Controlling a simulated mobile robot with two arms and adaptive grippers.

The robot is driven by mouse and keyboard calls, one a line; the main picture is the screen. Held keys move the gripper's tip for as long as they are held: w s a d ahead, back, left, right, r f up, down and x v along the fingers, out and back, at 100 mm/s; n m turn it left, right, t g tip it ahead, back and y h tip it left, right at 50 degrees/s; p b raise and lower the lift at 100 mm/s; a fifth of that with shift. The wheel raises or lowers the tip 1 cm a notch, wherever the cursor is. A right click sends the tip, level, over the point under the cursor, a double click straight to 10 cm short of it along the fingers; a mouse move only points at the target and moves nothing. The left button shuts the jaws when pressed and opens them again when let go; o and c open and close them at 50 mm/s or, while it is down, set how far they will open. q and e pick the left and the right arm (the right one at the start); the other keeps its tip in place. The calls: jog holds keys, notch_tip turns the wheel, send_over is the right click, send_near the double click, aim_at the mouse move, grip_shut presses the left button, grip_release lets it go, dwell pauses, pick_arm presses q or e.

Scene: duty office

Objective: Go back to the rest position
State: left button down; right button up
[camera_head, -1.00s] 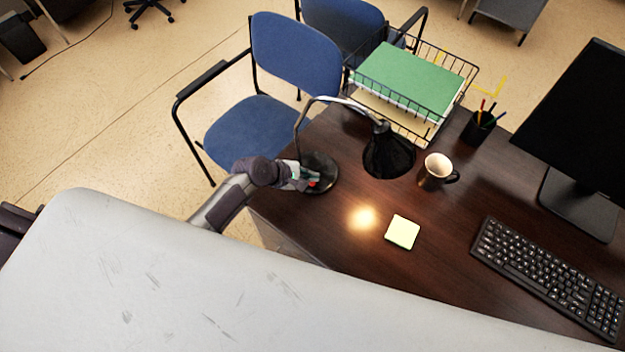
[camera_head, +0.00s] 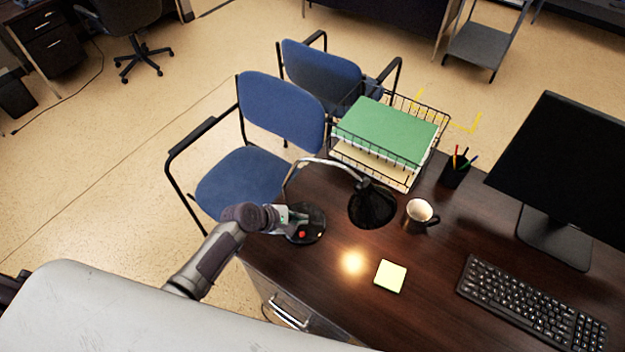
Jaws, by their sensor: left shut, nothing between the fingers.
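My left arm comes in from the lower left over the desk's left edge. My left gripper (camera_head: 291,219) is shut and empty at the round black base of the desk lamp (camera_head: 312,226), close to a red button on it. I cannot tell whether the fingers touch the base. The lamp's black shade (camera_head: 372,205) hangs over the desk, and a bright spot of light shows on the wood in front of it. My right gripper is not in view.
The dark desk (camera_head: 330,275) also holds a yellow note pad (camera_head: 390,276), a mug (camera_head: 419,215), a pen cup (camera_head: 455,170), a wire tray (camera_head: 403,181) with a green folder, a keyboard (camera_head: 530,308) and a monitor (camera_head: 560,170). Blue chairs (camera_head: 245,180) stand behind the desk's left side.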

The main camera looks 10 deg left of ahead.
pick_arm(q)
jog(key=s+d+r+m+g+y, duration=0.15)
jog(key=s+r+m, duration=0.25)
jog(key=s+m, duration=0.75)
jog(key=s+a+r+m+g+y, duration=0.2)
jog(key=s+a+r+m+y, duration=0.4)
jog(key=s+r+m, duration=0.6)
notch_tip(320, 180, down, 32)
jog(key=s+n+h+b, duration=0.1)
jog(key=s+n+b, duration=0.15)
jog(key=b, duration=0.45)
jog(key=s+a+f+g+b, duration=0.1)
jog(key=s+a+f+b, duration=0.1)
jog(key=s+f, duration=0.6)
jog(key=s+a+f+g+b, duration=0.1)
jog(key=s+f+b, duration=0.2)
jog(key=s+f, duration=0.6)
notch_tip(320, 180, down, 7)
jog(key=shift+a+r+b, duration=0.1)
jog(key=shift+a+b, duration=0.2)
jog(key=shift+a, duration=0.05)
